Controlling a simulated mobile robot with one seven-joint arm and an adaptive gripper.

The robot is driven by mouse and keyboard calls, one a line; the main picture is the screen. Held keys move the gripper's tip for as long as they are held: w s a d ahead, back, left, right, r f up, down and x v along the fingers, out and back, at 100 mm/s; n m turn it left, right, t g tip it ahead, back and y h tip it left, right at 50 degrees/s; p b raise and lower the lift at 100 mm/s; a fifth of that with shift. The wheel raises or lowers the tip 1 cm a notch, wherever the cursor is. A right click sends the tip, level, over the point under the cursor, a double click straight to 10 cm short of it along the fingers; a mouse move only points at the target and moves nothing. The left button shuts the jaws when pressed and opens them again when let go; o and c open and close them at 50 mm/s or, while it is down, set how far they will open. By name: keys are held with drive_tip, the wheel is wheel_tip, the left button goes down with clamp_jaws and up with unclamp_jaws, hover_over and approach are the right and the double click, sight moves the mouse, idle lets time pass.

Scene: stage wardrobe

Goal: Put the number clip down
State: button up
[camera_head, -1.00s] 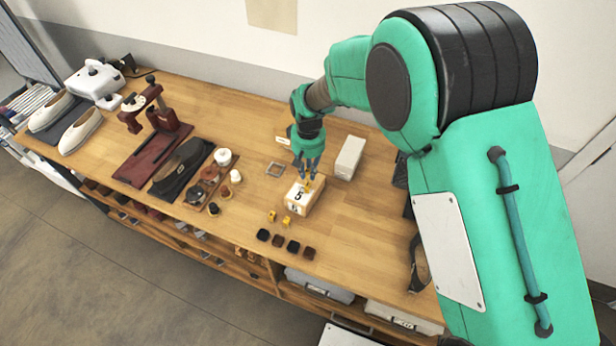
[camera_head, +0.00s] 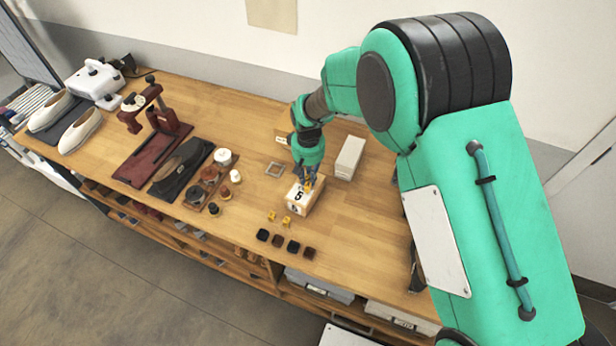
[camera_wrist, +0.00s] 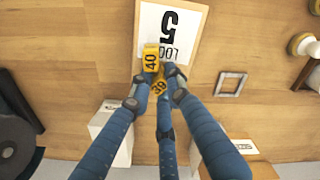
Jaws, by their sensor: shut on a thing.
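A yellow number clip (camera_head: 308,184) is between the fingers of my gripper (camera_head: 309,178), at the box marked 5 (camera_head: 298,198). In the wrist view, my gripper (camera_wrist: 160,72) is shut, its blue fingers closing on yellow faces. One face reads 40 (camera_wrist: 151,58) and one reads 39 (camera_wrist: 159,85); I cannot tell whether they are one clip or two. They overlap the near edge of the white box label (camera_wrist: 188,25), which shows a large 5. I cannot tell whether the clip touches the box. Two other yellow clips (camera_head: 272,216) (camera_head: 287,220) lie in front of the box.
Several dark small blocks (camera_head: 278,241) line the front edge. A white box (camera_head: 349,158) stands behind on the right. Bare wood (camera_head: 350,235) lies to the right.

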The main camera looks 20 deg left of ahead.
sight(308, 176)
drive_tip(key=o, duration=0.7)
drive_tip(key=shift+f, duration=0.1)
drive_tip(key=shift+o, duration=0.2)
wheel_tip(308, 176, up, 12)
drive_tip(key=shift+p, duration=0.35)
idle(0.5)
drive_tip(key=shift+w+r, duration=0.1)
drive_tip(key=shift+r, duration=0.1)
